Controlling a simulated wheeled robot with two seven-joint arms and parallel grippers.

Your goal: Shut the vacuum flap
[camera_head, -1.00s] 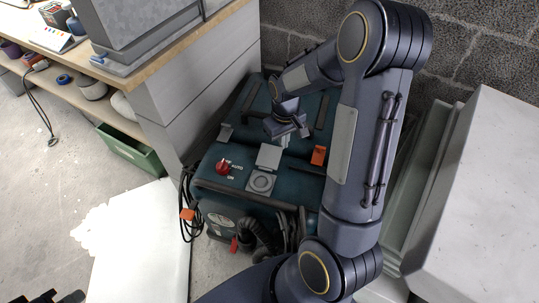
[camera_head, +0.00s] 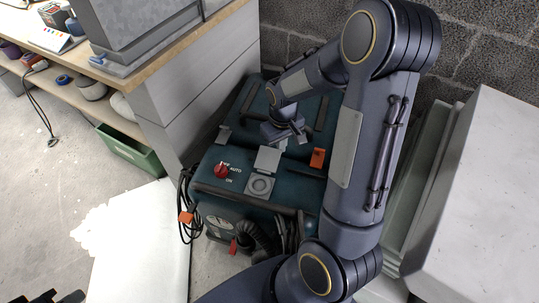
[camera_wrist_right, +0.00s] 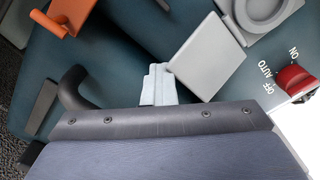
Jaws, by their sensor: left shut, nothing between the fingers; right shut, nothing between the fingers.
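The vacuum (camera_head: 228,203) is a dark teal box on the floor. Its grey square flap (camera_head: 267,159) stands open behind the round grey socket (camera_head: 260,184); the flap (camera_wrist_right: 208,58) and the ring of the socket (camera_wrist_right: 262,12) also show in the right wrist view. My right gripper (camera_head: 281,143) is shut and empty, low over the vacuum's top behind the flap. In the right wrist view its pale fingertips (camera_wrist_right: 158,84) are at the flap's edge; I cannot tell if they touch. My left gripper (camera_head: 60,297) is shut, only partly visible at the bottom left edge.
A red knob (camera_head: 222,170) sits left of the socket, and an orange latch (camera_head: 318,157) right of the flap. A workbench (camera_head: 190,75) stands to the left, a pale block (camera_head: 480,190) to the right. A brick wall is behind.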

